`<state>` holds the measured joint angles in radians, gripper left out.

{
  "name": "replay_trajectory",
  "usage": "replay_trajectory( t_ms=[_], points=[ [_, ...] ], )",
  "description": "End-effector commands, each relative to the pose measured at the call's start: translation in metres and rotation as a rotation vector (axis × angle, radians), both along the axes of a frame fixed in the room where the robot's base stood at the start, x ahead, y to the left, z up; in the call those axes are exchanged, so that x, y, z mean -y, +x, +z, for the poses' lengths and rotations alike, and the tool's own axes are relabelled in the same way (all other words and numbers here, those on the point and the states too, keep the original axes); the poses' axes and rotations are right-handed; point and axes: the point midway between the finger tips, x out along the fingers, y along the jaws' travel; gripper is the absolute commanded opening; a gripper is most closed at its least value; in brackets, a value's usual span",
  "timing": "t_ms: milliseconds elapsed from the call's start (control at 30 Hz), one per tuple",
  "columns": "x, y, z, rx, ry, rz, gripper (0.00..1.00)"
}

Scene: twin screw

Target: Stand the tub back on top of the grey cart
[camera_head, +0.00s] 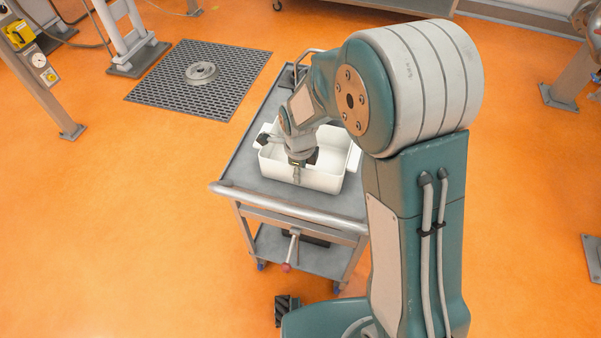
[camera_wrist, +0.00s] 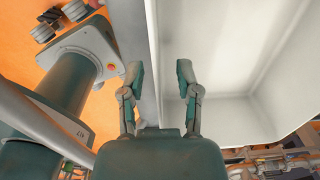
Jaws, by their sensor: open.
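The white tub (camera_head: 322,181) is upright on the top of the grey cart (camera_head: 243,168) in the head view. My gripper (camera_head: 297,172) is at the tub's near wall, and my arm hides part of the tub's right side. In the wrist view the open fingers of my gripper (camera_wrist: 160,76) stand on either side of the wall of the tub (camera_wrist: 215,70). One finger is over the inside and one is outside. I see a gap between the fingers and the wall. A grey strip of the cart top (camera_wrist: 128,30) shows beside the tub.
The cart has a rounded front handle (camera_head: 290,218) and a lower shelf (camera_head: 272,250). A dark floor grate (camera_head: 165,85) with a round metal piece (camera_head: 201,73) lies behind left. Orange floor (camera_head: 110,230) is clear at left.

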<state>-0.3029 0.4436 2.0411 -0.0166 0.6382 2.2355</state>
Motion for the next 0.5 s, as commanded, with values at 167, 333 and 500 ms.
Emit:
replay_trajectory(
  t_ms=[167, 333, 500],
  points=[
    [0.0, 0.0, 0.037, 0.006, 0.003, 0.0, 0.43],
    [0.001, -0.001, 0.073, 0.004, 0.003, 0.001, 0.43],
    [0.0, -0.001, 0.098, 0.003, 0.001, 0.0, 0.43]
  ],
)
